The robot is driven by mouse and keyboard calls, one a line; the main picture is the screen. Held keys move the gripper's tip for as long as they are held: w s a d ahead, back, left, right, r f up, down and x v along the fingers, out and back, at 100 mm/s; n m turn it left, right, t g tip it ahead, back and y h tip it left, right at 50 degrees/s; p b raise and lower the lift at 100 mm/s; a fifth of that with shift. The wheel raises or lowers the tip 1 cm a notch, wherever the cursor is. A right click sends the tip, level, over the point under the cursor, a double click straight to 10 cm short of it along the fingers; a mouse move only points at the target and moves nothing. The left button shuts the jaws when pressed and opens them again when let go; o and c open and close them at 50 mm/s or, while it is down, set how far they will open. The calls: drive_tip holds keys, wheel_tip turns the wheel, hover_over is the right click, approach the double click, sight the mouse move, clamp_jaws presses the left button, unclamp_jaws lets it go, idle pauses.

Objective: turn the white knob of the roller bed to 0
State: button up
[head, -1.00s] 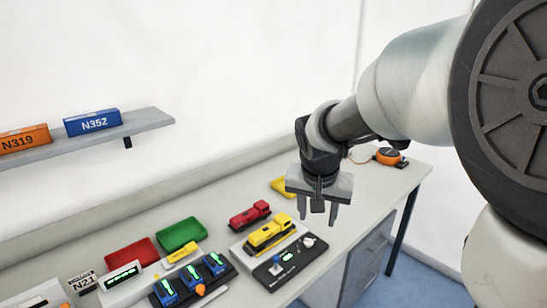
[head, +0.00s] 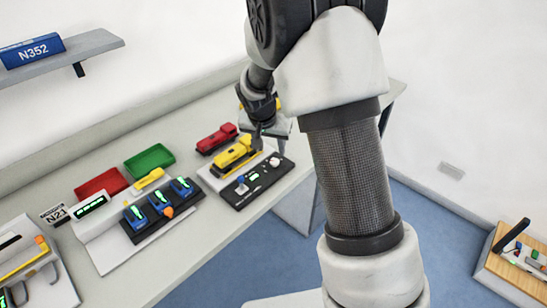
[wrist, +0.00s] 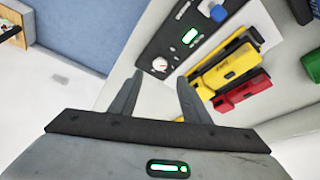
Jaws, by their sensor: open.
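The white knob (head: 274,162) sits at the right end of the black control panel (head: 238,200) of the roller bed (head: 208,178). In the wrist view the knob (wrist: 160,64) appears just beyond and between my fingertips. My gripper (head: 269,148) is open and empty, pointing down just behind the knob in the head view; the fingers also show in the wrist view (wrist: 160,78). I see no contact with the knob. The knob's setting is too small to read.
A blue lever (head: 241,184) and green display (head: 254,176) share the panel. Red (head: 102,184) and green (head: 149,158) trays and a blue-switch panel (head: 160,212) lie left. The bench front edge is close to the panel.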

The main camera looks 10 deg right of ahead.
sight(275, 161)
drive_tip(key=x, duration=0.8)
drive_tip(key=shift+w+f, duration=0.1)
drive_tip(key=shift+f, duration=0.15)
drive_tip(key=c, duration=1)
